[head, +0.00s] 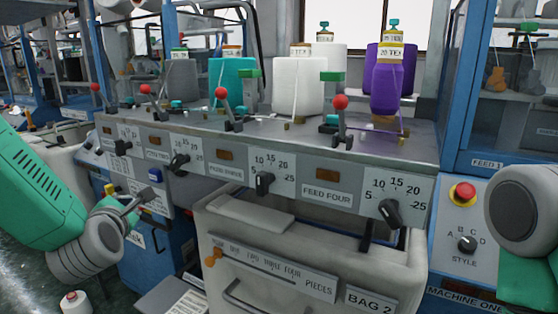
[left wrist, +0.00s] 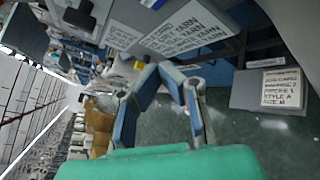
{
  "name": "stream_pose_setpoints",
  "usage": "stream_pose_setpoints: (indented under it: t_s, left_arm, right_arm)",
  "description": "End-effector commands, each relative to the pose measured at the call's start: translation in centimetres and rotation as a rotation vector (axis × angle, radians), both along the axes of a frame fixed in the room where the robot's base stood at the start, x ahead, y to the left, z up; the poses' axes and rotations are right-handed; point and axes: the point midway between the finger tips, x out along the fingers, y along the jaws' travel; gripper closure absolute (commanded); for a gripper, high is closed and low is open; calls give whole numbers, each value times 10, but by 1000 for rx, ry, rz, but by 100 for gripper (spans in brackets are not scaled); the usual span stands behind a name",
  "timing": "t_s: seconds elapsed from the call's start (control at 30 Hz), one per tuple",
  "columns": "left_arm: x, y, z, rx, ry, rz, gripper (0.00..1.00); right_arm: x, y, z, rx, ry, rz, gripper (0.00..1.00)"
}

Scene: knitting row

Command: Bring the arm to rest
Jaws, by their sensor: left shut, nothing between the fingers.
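My left gripper (head: 148,194) is at the lower left of the head view, in front of the machine's blue lower panel. It is shut and empty. In the left wrist view its fingers (left wrist: 164,72) lean together over the dark green floor, with nothing between them. My right arm shows only as a grey joint and green link at the right edge of the head view. My right gripper is out of view.
The knitting machine's feed panel (head: 335,192) carries black knobs and red-balled levers. Yarn cones, including a white cone (head: 298,85), stand behind it. A pale bin (head: 410,285) juts out in front. A red button (head: 463,193) is at the right. A small cone (head: 74,303) is at lower left.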

Motion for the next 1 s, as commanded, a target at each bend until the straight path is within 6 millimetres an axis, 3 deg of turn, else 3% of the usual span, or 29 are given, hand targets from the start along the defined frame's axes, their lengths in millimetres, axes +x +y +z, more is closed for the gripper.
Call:
stream_pose_setpoints:
  t_s: [0.17,0.27,0.4,0.5,0.6,0.73,0.83,1.0]
  left_arm:
    - [-37,-33,-109,399,388,-276,100]
    - [-76,-51,-174,660,615,-512,100]
    - [-149,-71,-252,1000,864,-914,100]
    - [-209,-81,-297,1214,979,-1245,100]
    - [-267,-87,-327,1382,1024,-1575,100]
    - [-325,-90,-348,1519,1001,-1916,100]
    - [-350,-91,-354,1572,967,-2072,100]
    - [-362,-91,-356,1597,942,-2149,100]
  right_arm:
    - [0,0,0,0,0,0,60]
    - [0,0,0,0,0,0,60]
    - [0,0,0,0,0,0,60]
    - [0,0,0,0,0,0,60]
    - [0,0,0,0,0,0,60]
    - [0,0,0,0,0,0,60]
    - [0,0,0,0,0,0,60]
    - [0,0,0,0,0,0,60]
